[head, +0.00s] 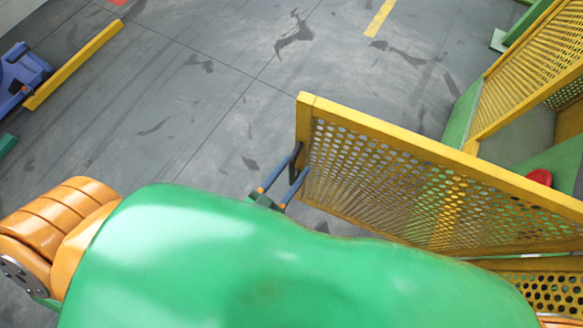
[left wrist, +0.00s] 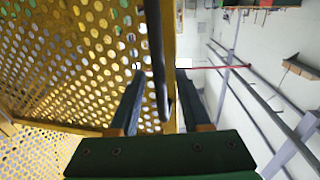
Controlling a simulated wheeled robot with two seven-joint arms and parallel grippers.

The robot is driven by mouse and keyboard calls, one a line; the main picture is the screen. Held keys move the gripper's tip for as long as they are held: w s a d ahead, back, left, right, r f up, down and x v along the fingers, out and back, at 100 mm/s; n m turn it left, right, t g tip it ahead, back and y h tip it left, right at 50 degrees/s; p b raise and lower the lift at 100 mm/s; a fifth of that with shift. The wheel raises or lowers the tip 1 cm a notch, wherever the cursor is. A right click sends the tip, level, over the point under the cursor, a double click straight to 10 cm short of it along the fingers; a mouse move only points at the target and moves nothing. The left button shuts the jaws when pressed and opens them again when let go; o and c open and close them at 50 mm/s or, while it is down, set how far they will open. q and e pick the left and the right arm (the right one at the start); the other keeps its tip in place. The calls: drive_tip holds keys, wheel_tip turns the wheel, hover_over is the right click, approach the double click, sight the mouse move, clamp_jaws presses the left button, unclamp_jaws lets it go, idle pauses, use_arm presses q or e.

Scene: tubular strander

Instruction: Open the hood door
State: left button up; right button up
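The hood door (head: 400,180) is a yellow perforated panel with a solid yellow frame, at the right of the head view. It stands out at an angle from the machine's enclosure, with a gap behind it. Its dark bar handle (head: 296,160) is by its left edge and also shows in the left wrist view (left wrist: 154,45). My left gripper (head: 281,182) is at the handle. Its two fingers (left wrist: 155,95) are apart, with the bar passing between them, and a gap shows beside the bar. Contact cannot be told. My right gripper is not in view.
Another yellow perforated panel (head: 535,60) with green parts belongs to the enclosure at right. A red round part (head: 540,177) shows behind the door. A yellow bar (head: 75,65) and blue machine part (head: 22,75) are at far left. The grey floor (head: 215,110) between is clear.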

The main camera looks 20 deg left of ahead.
use_arm(q)
drive_tip(key=shift+s+a+f, duration=0.1)
drive_tip(key=shift+s, duration=0.25)
drive_tip(key=b+v, duration=0.1)
drive_tip(key=v, duration=0.5)
drive_tip(key=shift+s, duration=0.15)
drive_tip(key=shift+a, duration=0.1)
